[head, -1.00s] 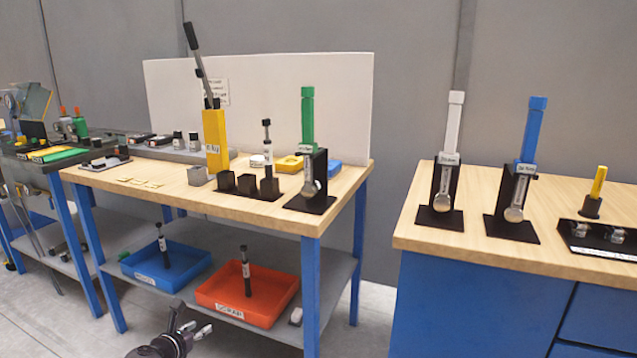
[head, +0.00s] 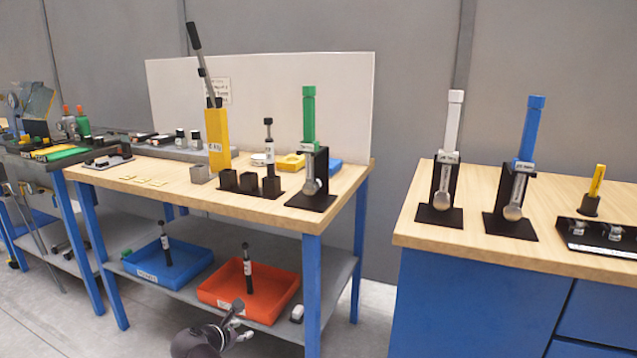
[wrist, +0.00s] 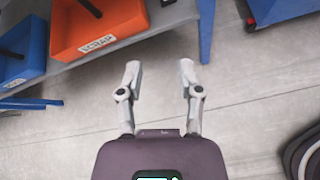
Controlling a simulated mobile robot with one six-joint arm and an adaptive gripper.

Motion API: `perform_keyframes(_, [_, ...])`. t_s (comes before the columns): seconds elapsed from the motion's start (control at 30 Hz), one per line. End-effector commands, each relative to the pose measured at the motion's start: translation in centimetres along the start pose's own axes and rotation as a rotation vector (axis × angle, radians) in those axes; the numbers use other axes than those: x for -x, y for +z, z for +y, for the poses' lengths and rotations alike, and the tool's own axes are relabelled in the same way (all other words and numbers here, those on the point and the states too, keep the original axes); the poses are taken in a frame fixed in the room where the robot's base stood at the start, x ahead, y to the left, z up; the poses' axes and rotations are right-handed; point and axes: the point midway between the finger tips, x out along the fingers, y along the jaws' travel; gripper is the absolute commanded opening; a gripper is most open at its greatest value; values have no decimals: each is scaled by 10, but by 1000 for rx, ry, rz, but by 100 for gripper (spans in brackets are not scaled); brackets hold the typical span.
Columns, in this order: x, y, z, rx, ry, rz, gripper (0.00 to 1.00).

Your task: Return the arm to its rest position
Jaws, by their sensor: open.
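My gripper (wrist: 160,75) is open and empty in the wrist view, its two grey fingers spread apart above the grey floor (wrist: 245,80). In the head view my gripper (head: 240,318) shows at the bottom, low in front of the red scrap bin (head: 292,290); whether the two touch cannot be told there. In the wrist view the red bin (wrist: 135,18) lies up and left of the fingers, apart from them.
The wooden workbench (head: 265,208) has a lower shelf (head: 338,268) holding the red bin and a blue bin (head: 198,262), each with a dark upright piece. A blue cabinet (head: 470,310) stands to the right. Floor between bench and cabinet is clear.

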Motion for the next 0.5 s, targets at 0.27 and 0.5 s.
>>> perform_keyframes(0.27, [-49,26,-76,-379,-187,94,47])
perform_keyframes(0.5, [-78,41,-140,-718,-362,148,47])
